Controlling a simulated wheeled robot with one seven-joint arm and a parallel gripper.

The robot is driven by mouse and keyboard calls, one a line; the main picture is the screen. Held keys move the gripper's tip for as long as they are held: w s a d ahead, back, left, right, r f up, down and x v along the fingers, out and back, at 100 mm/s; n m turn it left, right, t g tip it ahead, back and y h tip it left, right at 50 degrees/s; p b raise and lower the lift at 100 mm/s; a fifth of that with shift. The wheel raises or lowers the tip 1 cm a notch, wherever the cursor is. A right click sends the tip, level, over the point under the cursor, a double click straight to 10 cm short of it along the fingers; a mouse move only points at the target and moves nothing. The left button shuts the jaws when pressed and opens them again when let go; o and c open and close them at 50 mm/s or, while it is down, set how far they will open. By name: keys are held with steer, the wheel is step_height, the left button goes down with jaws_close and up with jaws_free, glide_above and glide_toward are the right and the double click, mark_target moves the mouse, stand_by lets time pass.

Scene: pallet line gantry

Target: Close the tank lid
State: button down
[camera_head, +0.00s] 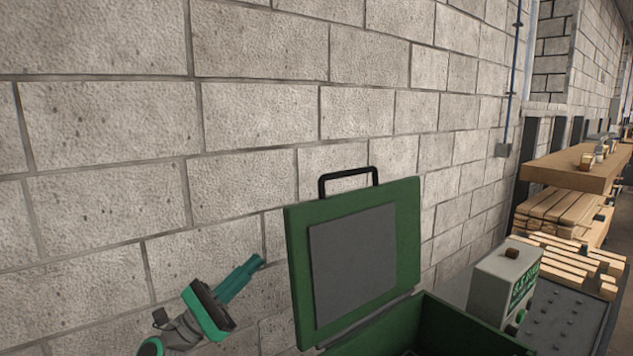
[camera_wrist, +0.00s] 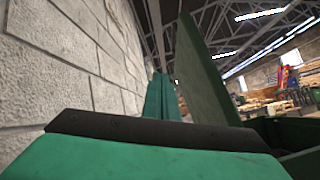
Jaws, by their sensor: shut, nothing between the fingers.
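The green tank (camera_head: 455,325) stands low in front of the block wall in the head view. Its lid (camera_head: 298,285) is open and stands nearly upright, with a grey panel on its inner face and a black handle (camera_head: 348,173) on its top edge. My gripper (camera_head: 258,262) is shut and empty, to the left of the lid and apart from it, pointing up and right. In the wrist view my gripper's fingers (camera_wrist: 162,98) show left of the lid (camera_wrist: 205,75), which is seen nearly edge-on. The tank's inside is mostly hidden.
A block wall (camera_head: 110,190) runs close behind the lid and my gripper. A grey box (camera_head: 490,285) with green markings stands right of the tank. Beyond it are planks (camera_head: 560,208) and a wooden shelf (camera_head: 570,168). A conduit (camera_head: 512,80) runs down the wall.

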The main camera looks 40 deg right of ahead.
steer(key=w+d+r+m+g+y, duration=0.1)
steer(key=d+r+m+y, duration=0.15)
steer(key=r+m, duration=0.4)
steer(key=d+r+m+g+y, duration=0.15)
steer(key=r+m+y, duration=0.25)
steer(key=r, duration=0.5)
steer(key=s+d+r, duration=0.3)
steer(key=s+d, duration=0.4)
steer(key=d, duration=0.2)
steer(key=shift+d+m+t+y, duration=0.35)
steer(key=shift+d+t, duration=0.05)
steer(key=shift+t, duration=0.05)
steer(key=shift+s, duration=0.15)
